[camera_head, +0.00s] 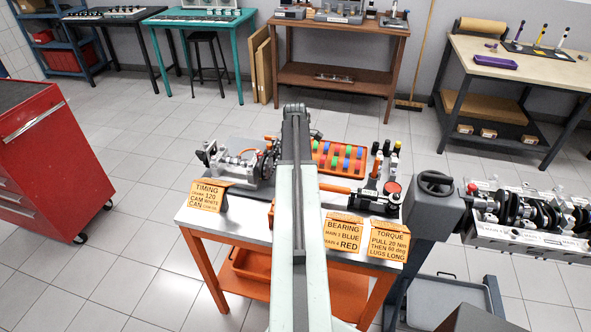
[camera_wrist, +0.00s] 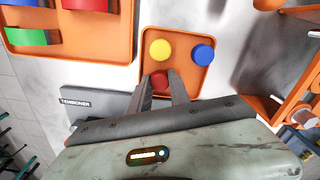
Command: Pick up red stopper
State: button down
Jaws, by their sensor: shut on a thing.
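In the wrist view a small orange tray (camera_wrist: 180,34) holds a yellow stopper (camera_wrist: 160,49) and a blue stopper (camera_wrist: 203,54). The red stopper (camera_wrist: 160,79) is below the yellow one in the picture, between the two dark fingers of my gripper (camera_wrist: 161,86). The gripper is shut on it. I cannot tell whether the stopper still touches the tray floor. In the head view my own arm hides the gripper and these stoppers.
A larger orange tray with coloured pieces (camera_head: 340,158) sits on the bench; its corner shows in the wrist view (camera_wrist: 125,48). A grey block marked TENSIONER (camera_wrist: 92,103) lies close on the left. Orange signs (camera_head: 343,233) line the bench's front edge.

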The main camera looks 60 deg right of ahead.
notch_tip(320, 180, up, 10)
jog(key=p, duration=0.9)
jog(key=shift+p, duration=0.3)
jog(key=shift+f, duration=0.1)
jog(key=shift+s, duration=0.1)
